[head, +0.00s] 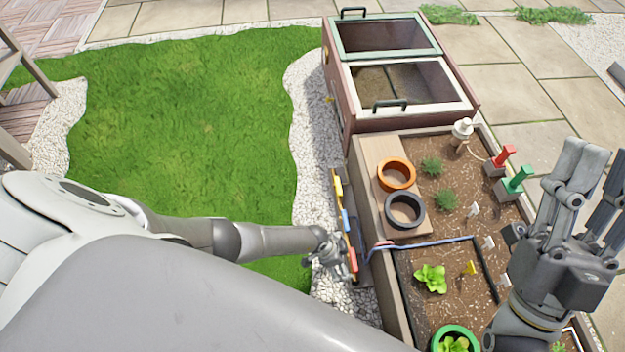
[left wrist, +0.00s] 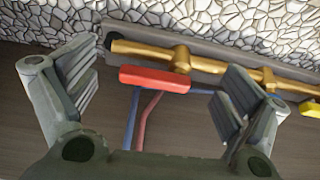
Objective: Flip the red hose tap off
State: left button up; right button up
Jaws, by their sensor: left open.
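The red tap handle (left wrist: 155,79) is a flat bar on a brass pipe (left wrist: 222,66), lying roughly along the pipe in the left wrist view. It also shows small in the head view (head: 352,261), at the side of the planter. My left gripper (head: 340,262) is beside it in the head view. In the left wrist view my left gripper (left wrist: 160,92) is open, its two fingers apart with the red handle between them, seemingly a little beyond the tips; I see no contact. My right gripper (head: 594,185) is raised over the planter's right side, fingers apart and empty.
A yellow handle (left wrist: 310,109) and a blue handle (head: 346,221) are on the same pipe. Blue and red hoses (left wrist: 145,117) run below the red handle. Orange (head: 397,174) and black (head: 404,210) pots stand on the planter. Grass (head: 190,140) lies open to the left.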

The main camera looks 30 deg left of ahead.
pick_arm(q)
jog(key=s+a, duration=0.5)
jog(key=a, duration=0.2)
jog(key=shift+s, duration=0.25)
